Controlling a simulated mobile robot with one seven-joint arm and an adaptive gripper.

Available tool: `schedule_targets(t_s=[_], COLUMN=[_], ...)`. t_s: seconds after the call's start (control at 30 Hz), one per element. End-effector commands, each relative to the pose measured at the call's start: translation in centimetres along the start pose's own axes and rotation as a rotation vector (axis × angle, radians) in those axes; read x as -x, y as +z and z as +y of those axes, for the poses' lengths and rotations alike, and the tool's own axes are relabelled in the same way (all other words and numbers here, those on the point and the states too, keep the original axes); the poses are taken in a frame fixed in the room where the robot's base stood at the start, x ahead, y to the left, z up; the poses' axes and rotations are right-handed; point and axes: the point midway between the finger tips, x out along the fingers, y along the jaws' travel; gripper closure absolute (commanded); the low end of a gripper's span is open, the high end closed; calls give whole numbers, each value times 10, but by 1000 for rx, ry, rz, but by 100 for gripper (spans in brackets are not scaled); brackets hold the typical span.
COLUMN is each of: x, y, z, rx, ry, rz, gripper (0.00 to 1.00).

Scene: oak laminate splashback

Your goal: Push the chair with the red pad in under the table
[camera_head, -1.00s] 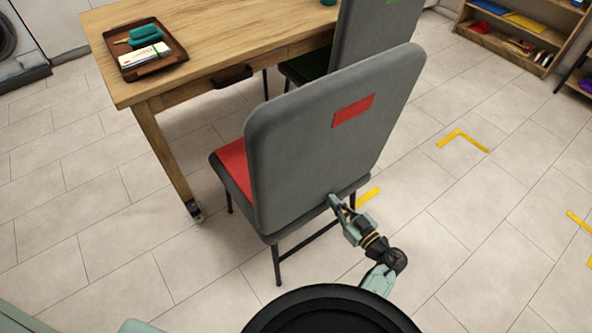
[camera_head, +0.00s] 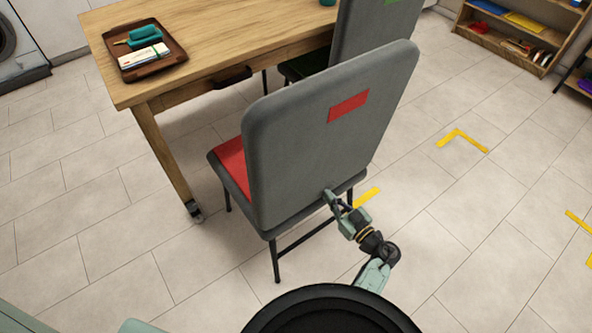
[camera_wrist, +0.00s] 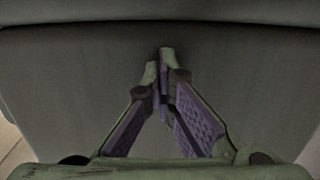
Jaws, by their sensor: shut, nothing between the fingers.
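The chair with the red pad (camera_head: 231,161) stands upright in front of the table, its grey backrest (camera_head: 310,150) towards me with a red patch (camera_head: 348,106) on it. Its seat lies short of the table's front edge, with floor between its front legs and the table leg. The wooden table (camera_head: 215,45) is at the upper left. My gripper (camera_head: 330,197) is shut and empty, at the low right part of the backrest. In the wrist view the closed fingertips (camera_wrist: 166,58) are against or very close to the grey back; contact cannot be told for certain.
A brown tray (camera_head: 172,63) with items lies on the tabletop. Yellow floor marks (camera_head: 461,137) lie to the right. A low shelf (camera_head: 520,40) stands at the upper right.

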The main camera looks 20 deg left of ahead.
Motion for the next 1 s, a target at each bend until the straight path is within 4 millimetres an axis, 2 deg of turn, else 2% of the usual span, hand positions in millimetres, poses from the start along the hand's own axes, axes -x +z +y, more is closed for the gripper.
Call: schedule_targets(t_s=[0.1,1.0], x=[-14,-77], y=[-1,-2], z=[-4,-6], rx=[3,4], ry=[-15,-16], rz=[1,2], gripper=[100,100])
